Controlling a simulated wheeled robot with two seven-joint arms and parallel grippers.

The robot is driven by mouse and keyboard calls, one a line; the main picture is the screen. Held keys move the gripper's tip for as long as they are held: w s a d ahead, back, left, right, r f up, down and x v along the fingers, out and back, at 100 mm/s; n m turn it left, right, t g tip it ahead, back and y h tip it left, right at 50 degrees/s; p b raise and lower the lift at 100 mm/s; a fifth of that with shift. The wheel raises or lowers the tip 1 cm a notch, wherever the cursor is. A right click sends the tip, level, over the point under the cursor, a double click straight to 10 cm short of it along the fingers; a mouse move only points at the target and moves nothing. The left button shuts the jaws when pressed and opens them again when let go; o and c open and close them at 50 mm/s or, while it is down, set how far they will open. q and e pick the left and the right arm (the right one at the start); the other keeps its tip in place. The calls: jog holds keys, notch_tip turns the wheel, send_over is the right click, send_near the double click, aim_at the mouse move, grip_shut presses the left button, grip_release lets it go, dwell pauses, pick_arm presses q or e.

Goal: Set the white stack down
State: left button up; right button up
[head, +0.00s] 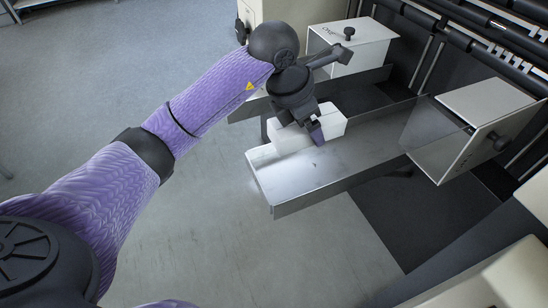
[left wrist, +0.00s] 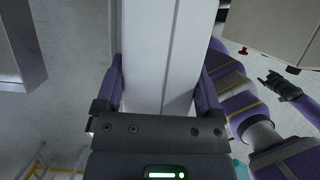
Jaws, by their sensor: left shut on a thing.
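The white stack (head: 288,139) is a long white block in my left gripper (head: 308,128), over the outer end of the shiny metal tray (head: 300,175) in the head view. The gripper comes from above, with one purple finger showing on the stack's near side. I cannot tell whether the stack's underside touches the tray. In the left wrist view the stack (left wrist: 146,45) runs up between the two purple fingers of the gripper (left wrist: 160,88), with a seam along its length. A dark claw-like end (left wrist: 278,87) beside a purple arm may be my right gripper; its opening is unclear.
A white box-shaped guard (head: 352,45) with a black knob stands behind the tray. Another guard (head: 478,125) with a clear panel stands at the tray's right. Dark rollers (head: 490,40) run along the machine at the back right. Open floor lies left and in front.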

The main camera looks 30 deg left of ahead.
aim_at(281, 128)
pick_arm(q)
jog(key=f+b, duration=0.1)
jog(key=f, duration=0.2)
jog(key=f+b, duration=0.1)
jog(key=f, duration=0.2)
jog(key=f+b, duration=0.1)
jog(key=f, duration=0.2)
jog(key=shift+s+a+f+b, duration=0.1)
jog(key=shift+s+f+b, duration=0.15)
jog(key=shift+f+b, duration=0.1)
jog(key=shift+f, duration=0.35)
jog(key=shift+r, duration=0.15)
jog(key=o, duration=0.9)
jog(key=shift+o, duration=0.2)
pick_arm(e)
jog(key=f, duration=0.3)
jog(key=shift+s+d+f, duration=0.1)
jog(key=shift+s+f, duration=0.2)
jog(key=shift+s, duration=0.1)
